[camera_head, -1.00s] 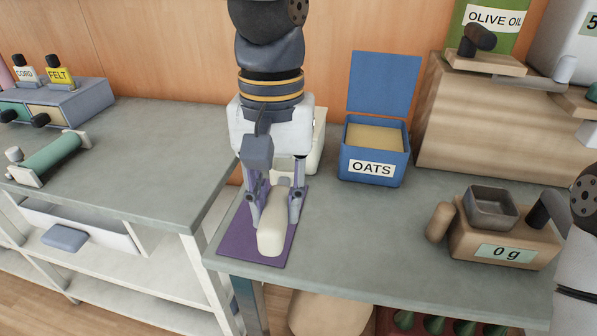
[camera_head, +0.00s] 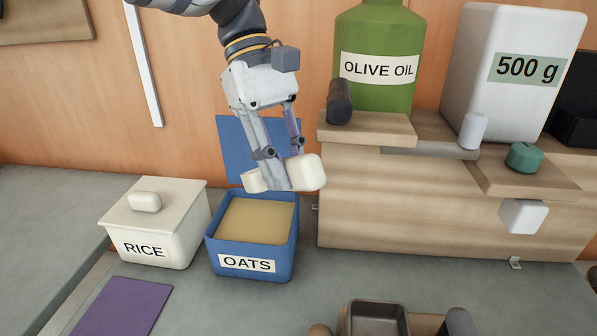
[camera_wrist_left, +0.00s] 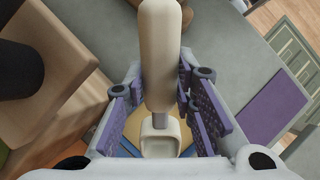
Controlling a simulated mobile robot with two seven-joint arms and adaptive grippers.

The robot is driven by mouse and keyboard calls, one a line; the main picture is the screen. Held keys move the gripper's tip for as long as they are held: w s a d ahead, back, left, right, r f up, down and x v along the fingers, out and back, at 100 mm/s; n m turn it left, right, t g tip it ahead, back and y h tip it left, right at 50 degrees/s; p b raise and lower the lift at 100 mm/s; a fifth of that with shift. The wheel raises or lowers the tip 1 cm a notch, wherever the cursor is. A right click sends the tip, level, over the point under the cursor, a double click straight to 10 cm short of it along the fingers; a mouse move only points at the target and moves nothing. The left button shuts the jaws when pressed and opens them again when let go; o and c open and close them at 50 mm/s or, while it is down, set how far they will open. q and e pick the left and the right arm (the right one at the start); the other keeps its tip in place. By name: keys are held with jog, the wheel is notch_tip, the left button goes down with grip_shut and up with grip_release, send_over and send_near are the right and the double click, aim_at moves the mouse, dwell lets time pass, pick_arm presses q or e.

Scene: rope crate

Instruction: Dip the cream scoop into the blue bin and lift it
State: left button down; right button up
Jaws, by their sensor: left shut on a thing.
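My left gripper (camera_head: 280,187) is shut on the cream scoop (camera_head: 308,172) and holds it in the air above the blue bin. In the left wrist view the scoop's thick handle (camera_wrist_left: 160,50) lies between the fingers, with its square bowl (camera_wrist_left: 160,137) at the lower end. In the head view the bowl shows partly, left of the fingers. The blue bin (camera_head: 225,262), labelled OATS, stands on the counter with its lid up behind it and tan oats inside. The scoop is apart from the oats. My right gripper is not in view.
A closed RICE bin (camera_head: 175,248) stands just left of the blue bin. A purple mat (camera_head: 122,308) lies bare in front. A wooden stand (camera_head: 400,205) with the olive oil container (camera_head: 375,95) rises at the right. A dark metal pan (camera_head: 377,318) sits at the front.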

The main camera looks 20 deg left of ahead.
pick_arm(q)
jog(key=shift+s+a, duration=0.15)
jog(key=shift+s, duration=0.15)
jog(key=w+a+f, duration=0.1)
jog(key=f, duration=0.3)
jog(key=w+a+f, duration=0.1)
jog(key=f, duration=0.3)
jog(key=a+f+b, duration=0.1)
jog(key=a+f, duration=0.1)
jog(key=f, duration=0.2)
jog(key=shift+w, duration=0.4)
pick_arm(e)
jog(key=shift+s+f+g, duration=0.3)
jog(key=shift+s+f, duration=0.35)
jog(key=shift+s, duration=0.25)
pick_arm(q)
jog(key=r, duration=0.2)
jog(key=r+t+y+p, duration=0.1)
jog(key=shift+s+d, duration=0.2)
jog(key=shift+d, duration=0.1)
notch_tip(320, 180, up, 8)
jog(key=t+y, duration=0.2)
jog(key=y, duration=0.2)
send_over(266, 187)
jog(key=s+d, duration=0.1)
jog(key=d, duration=0.2)
jog(key=shift+s, duration=0.2)
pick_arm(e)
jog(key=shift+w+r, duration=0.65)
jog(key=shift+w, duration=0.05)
